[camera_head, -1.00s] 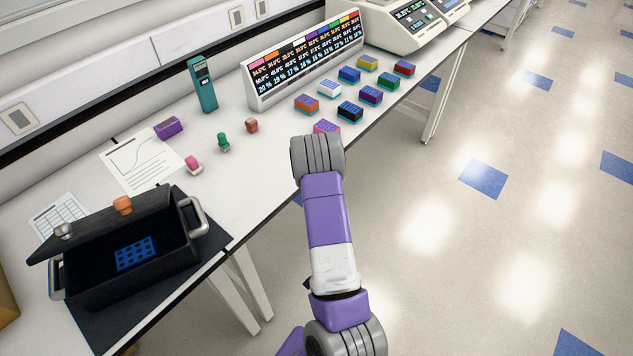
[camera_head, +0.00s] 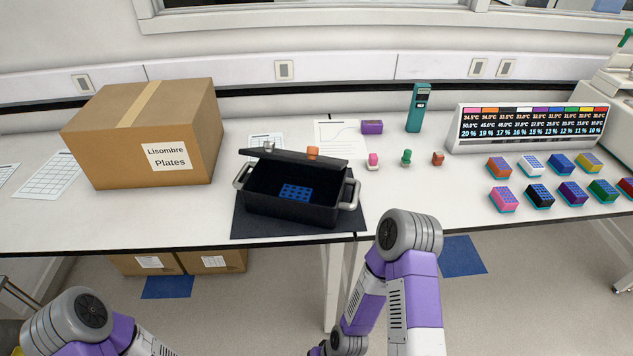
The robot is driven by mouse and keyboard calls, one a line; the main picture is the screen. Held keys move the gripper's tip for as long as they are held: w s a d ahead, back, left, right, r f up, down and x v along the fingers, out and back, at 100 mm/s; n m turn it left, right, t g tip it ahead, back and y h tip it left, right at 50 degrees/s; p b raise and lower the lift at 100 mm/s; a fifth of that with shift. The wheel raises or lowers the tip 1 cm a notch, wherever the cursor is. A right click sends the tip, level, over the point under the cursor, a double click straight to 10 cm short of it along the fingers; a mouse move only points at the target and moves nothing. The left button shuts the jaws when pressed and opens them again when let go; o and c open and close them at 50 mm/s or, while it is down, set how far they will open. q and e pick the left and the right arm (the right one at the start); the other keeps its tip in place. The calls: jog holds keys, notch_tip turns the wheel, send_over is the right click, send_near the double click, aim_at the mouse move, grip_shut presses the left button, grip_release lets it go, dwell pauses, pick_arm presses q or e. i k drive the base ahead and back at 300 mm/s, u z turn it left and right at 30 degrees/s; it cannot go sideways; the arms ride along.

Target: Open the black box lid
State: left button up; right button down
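The black box (camera_head: 293,207) stands on a dark mat on the bench, with a metal handle at each side. Its black lid (camera_head: 290,158) is raised and tilted up at the back, with an orange knob and a metal knob behind its upper edge. The front of the box is open to view, and a blue well plate (camera_head: 295,192) shows inside. Neither gripper can be seen, and nothing of mine touches the box or lid.
A large cardboard box (camera_head: 150,135) stands left of the black box. A pink stopper (camera_head: 373,160), a green one (camera_head: 406,157) and a brown one (camera_head: 438,158) stand to its right. Several coloured blocks and a display panel (camera_head: 528,127) are farther right. Bare bench lies in front of the cardboard box.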

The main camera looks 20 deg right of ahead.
aim_at(311, 158)
jog(key=u, duration=0.2)
jog(key=i, duration=0.85)
jog(key=z, duration=1.25)
